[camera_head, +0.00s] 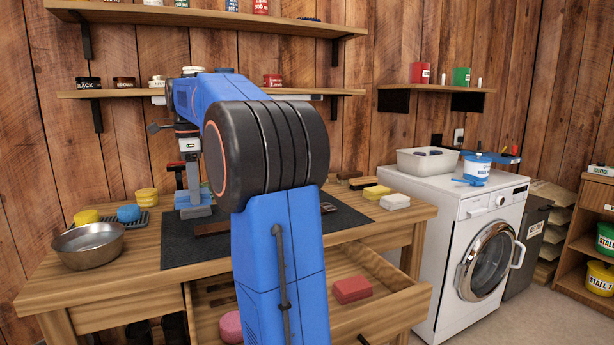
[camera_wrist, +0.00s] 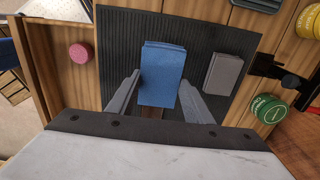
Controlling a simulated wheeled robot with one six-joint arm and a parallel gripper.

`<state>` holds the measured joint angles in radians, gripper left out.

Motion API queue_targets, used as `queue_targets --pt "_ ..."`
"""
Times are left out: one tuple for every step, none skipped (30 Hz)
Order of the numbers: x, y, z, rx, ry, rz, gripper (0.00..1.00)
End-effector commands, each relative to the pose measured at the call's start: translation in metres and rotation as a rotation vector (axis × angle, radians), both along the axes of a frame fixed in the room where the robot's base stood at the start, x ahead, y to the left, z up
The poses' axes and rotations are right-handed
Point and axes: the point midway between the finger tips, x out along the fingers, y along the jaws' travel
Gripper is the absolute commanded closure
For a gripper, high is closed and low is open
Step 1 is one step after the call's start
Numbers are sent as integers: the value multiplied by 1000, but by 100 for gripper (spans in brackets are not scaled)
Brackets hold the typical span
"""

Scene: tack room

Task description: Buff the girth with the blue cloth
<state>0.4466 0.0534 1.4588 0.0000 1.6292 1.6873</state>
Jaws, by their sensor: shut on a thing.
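The blue cloth (camera_wrist: 163,75) is a folded, block-like pad held between the two grey fingers of my gripper (camera_wrist: 160,80), in the wrist view. It is over the dark mat (camera_wrist: 215,28). I cannot tell whether the cloth touches anything below it. A brown strip, likely the girth (camera_head: 212,229), lies on the mat in the head view, partly hidden by my blue arm. A bit of brown also shows below the cloth in the wrist view.
A grey block (camera_wrist: 223,73) lies on the mat right of the cloth. A metal bowl (camera_head: 88,246) and small tubs stand at the bench's left. Brushes, a yellow sponge (camera_head: 376,192) and a white block (camera_head: 395,201) lie at right. The front drawer (camera_head: 385,318) is open.

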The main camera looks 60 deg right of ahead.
Motion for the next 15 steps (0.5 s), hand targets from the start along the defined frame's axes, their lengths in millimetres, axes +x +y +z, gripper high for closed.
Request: queue_targets --pt "0 0 1 0 0 0 79" --pt "0 0 2 0 0 0 79" --pt "0 0 5 -1 -1 0 79" --pt "0 0 7 -1 -1 0 79" --pt "1 0 10 0 0 0 79" --pt "1 0 15 -1 -1 0 79" --pt "1 0 19 -1 -2 0 79" --pt "1 0 22 -1 -1 0 79" --pt "1 0 27 -1 -1 0 79" --pt "1 0 31 -1 -2 0 79" --pt "1 0 35 -1 -2 0 79" --pt "1 0 39 -1 -1 0 79" --pt "1 0 43 -1 -2 0 79" --pt "1 0 47 -1 -2 0 79" --pt "1 0 52 -1 -1 0 79"
